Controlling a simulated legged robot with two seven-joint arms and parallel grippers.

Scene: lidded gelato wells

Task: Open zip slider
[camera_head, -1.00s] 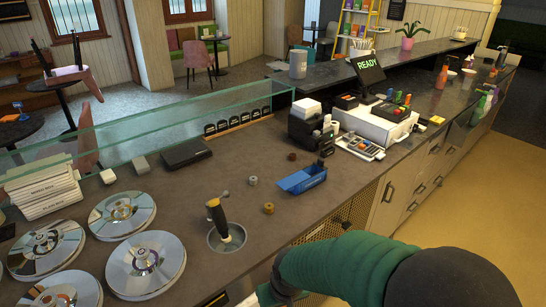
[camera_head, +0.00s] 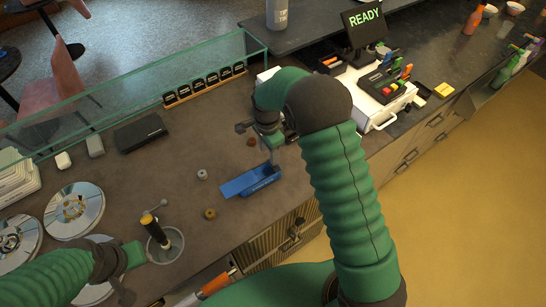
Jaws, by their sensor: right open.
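A blue open-topped box or pouch (camera_head: 250,182) with small lettering on its side lies on the counter right of centre. No zip slider can be made out on it. My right gripper (camera_head: 271,152) is open, pointing down at the far right end of the blue thing. Whether it touches the blue thing I cannot tell. My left gripper (camera_head: 125,268) is at the lower left, beside a round well with a black-handled tool (camera_head: 157,232) standing in it. Its fingers are too unclear to tell their state.
Round metal lids (camera_head: 75,209) are at the left. A glass guard (camera_head: 140,90) runs along the back. A register with a READY screen (camera_head: 362,20) stands at the back right.

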